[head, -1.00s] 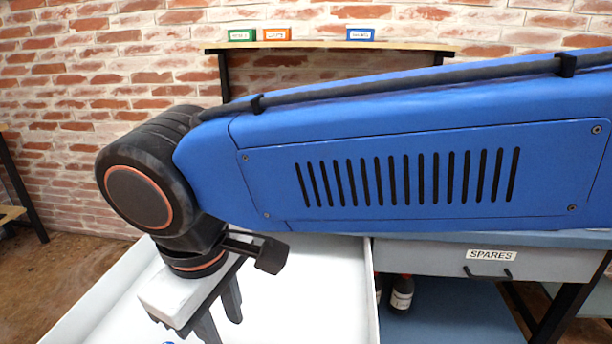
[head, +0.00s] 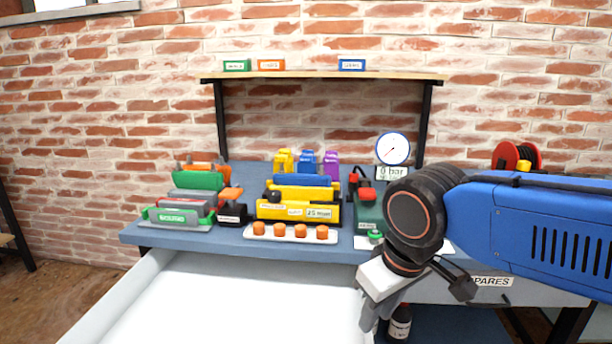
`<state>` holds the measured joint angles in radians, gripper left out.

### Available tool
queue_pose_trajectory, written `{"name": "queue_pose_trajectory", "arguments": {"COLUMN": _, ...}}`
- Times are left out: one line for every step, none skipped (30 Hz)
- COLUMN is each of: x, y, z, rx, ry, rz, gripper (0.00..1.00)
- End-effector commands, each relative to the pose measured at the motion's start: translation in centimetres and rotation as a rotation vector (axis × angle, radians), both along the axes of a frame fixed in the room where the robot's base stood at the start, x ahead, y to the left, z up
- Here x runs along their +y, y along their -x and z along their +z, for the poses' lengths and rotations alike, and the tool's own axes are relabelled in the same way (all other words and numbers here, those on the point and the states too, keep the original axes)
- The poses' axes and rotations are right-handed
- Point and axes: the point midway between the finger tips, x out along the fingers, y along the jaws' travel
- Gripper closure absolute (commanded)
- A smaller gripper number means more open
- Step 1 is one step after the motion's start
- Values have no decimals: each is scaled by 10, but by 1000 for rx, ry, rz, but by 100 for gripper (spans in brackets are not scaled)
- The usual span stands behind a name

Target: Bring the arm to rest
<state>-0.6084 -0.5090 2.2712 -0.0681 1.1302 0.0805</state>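My gripper (head: 376,316) hangs from the black wrist of my blue arm, right of the picture's middle. It points down, over the right edge of a white tray-like surface (head: 215,300) in the foreground. Its dark fingers show only partly, close together at this angle, and I cannot tell how far apart they are. I see nothing held between them. The forearm reaches in from the right and hides the right part of the workbench.
A blue workbench (head: 140,234) carries a green holder (head: 178,218), a yellow fixture (head: 298,207), a strip of orange caps (head: 290,233) and a gauge (head: 393,149). A shelf (head: 320,76) stands behind. A bottle (head: 400,322) is below the bench, close to the gripper.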

Motion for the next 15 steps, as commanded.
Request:
{"name": "queue_pose_trajectory", "arguments": {"x": -14, "y": 0, "z": -3, "rx": -7, "ry": -8, "rz": -37, "gripper": 72}}
{"name": "queue_pose_trajectory", "arguments": {"x": -21, "y": 0, "z": -5, "rx": -11, "ry": -12, "rz": -56, "gripper": 72}}
{"name": "queue_pose_trajectory", "arguments": {"x": -30, "y": 0, "z": -8, "rx": -16, "ry": -18, "rz": -81, "gripper": 72}}
{"name": "queue_pose_trajectory", "arguments": {"x": -36, "y": 1, "z": -10, "rx": -20, "ry": -22, "rz": -99, "gripper": 72}}
{"name": "queue_pose_trajectory", "arguments": {"x": -43, "y": 1, "z": -12, "rx": -24, "ry": -27, "rz": -118, "gripper": 72}}
{"name": "queue_pose_trajectory", "arguments": {"x": -52, "y": 2, "z": -15, "rx": -31, "ry": -32, "rz": -143, "gripper": 72}}
{"name": "queue_pose_trajectory", "arguments": {"x": -58, "y": 3, "z": -17, "rx": -34, "ry": -35, "rz": -161, "gripper": 72}}
{"name": "queue_pose_trajectory", "arguments": {"x": -64, "y": 4, "z": -19, "rx": -39, "ry": -39, "rz": -179, "gripper": 72}}
{"name": "queue_pose_trajectory", "arguments": {"x": -73, "y": 6, "z": -22, "rx": -45, "ry": -44, "rz": -204, "gripper": 72}}
{"name": "queue_pose_trajectory", "arguments": {"x": -79, "y": 7, "z": -25, "rx": -50, "ry": -47, "rz": -224, "gripper": 72}}
{"name": "queue_pose_trajectory", "arguments": {"x": -85, "y": 8, "z": -27, "rx": -55, "ry": -51, "rz": -242, "gripper": 72}}
{"name": "queue_pose_trajectory", "arguments": {"x": -93, "y": 10, "z": -30, "rx": -62, "ry": -54, "rz": -267, "gripper": 72}}
{"name": "queue_pose_trajectory", "arguments": {"x": -99, "y": 12, "z": -33, "rx": -67, "ry": -57, "rz": -286, "gripper": 72}}
{"name": "queue_pose_trajectory", "arguments": {"x": -104, "y": 14, "z": -35, "rx": -72, "ry": -60, "rz": -305, "gripper": 72}}
{"name": "queue_pose_trajectory", "arguments": {"x": -111, "y": 16, "z": -38, "rx": -80, "ry": -65, "rz": -330, "gripper": 72}}
